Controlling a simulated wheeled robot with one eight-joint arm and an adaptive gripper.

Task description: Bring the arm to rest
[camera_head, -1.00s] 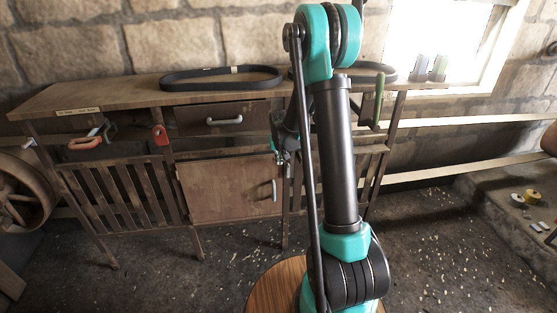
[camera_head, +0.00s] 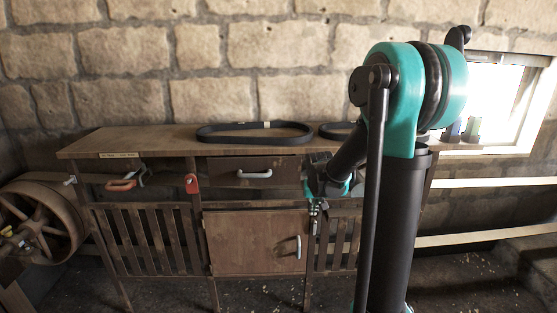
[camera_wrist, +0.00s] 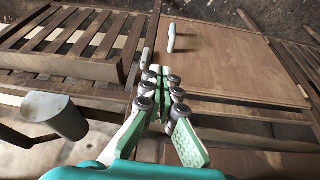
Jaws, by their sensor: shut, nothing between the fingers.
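My arm stands folded in front of the workbench in the head view, with its elbow high at the right. My gripper (camera_head: 314,207) hangs below the wrist, pointing down in front of the bench, beside the cabinet door (camera_head: 252,242). In the wrist view my gripper (camera_wrist: 162,78) has its green fingers together and holds nothing. The door's pale handle (camera_wrist: 172,38) lies beyond the fingertips; I see no contact.
The bench top (camera_head: 120,143) carries a black belt (camera_head: 215,139) and a second belt (camera_head: 335,131) partly behind my arm. A drawer (camera_head: 228,173), a red-handled tool (camera_head: 122,185) and a red tag (camera_head: 191,184) are along the front. A spoked wheel (camera_head: 20,222) stands at left.

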